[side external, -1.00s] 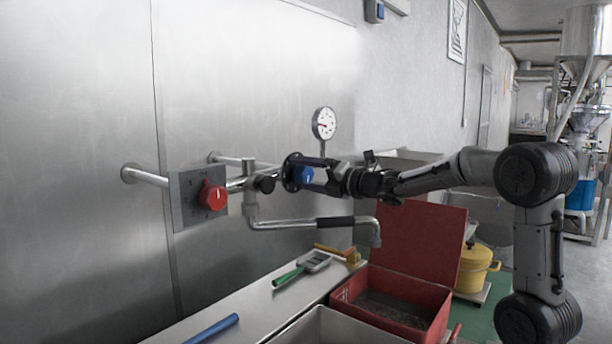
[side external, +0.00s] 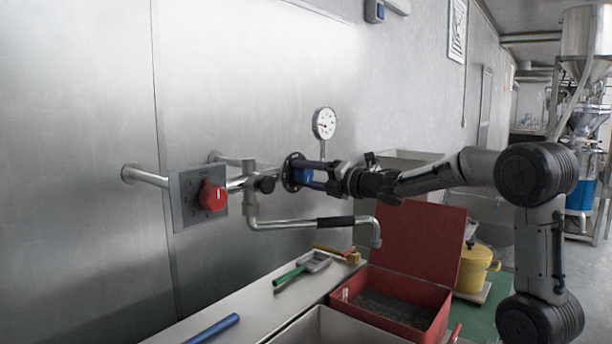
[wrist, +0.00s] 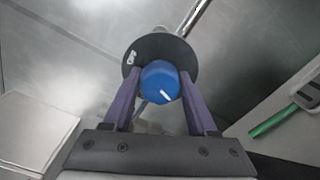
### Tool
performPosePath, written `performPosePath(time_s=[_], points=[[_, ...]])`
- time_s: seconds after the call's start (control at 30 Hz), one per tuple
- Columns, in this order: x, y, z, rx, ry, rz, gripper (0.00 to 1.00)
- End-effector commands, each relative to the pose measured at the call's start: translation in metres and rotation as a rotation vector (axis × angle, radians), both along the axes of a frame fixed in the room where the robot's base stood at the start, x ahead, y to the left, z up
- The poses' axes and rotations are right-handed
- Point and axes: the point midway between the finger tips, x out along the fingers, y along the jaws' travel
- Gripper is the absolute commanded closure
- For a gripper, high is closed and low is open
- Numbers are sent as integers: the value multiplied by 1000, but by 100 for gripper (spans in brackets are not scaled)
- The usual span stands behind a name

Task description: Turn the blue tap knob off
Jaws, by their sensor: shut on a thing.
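The blue tap knob (wrist: 160,82) sits in front of a dark round plate (wrist: 181,48), with a white mark on its face pointing to the lower right in the wrist view. My gripper (wrist: 160,85) has a finger on each side of the knob and is shut on it. In the side external view, my gripper (side external: 312,174) reaches in from the right, and its fingers cover much of the blue knob (side external: 306,174). The dark plate (side external: 291,173) shows just to the left of it.
A red knob (side external: 213,196) on a grey panel and a spout pipe (side external: 290,224) with a black sleeve stand left of and below my gripper. A gauge (side external: 324,123) stands above it. Below are a red box (side external: 345,303) and a green-handled tool (side external: 289,277) on a counter.

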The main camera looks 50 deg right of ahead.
Motion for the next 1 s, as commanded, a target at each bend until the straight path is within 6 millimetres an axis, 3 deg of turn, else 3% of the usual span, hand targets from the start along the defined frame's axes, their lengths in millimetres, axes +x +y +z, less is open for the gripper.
performPosePath(time_s=[1.0], points=[[0,0,-1,904,1,-1,98]])
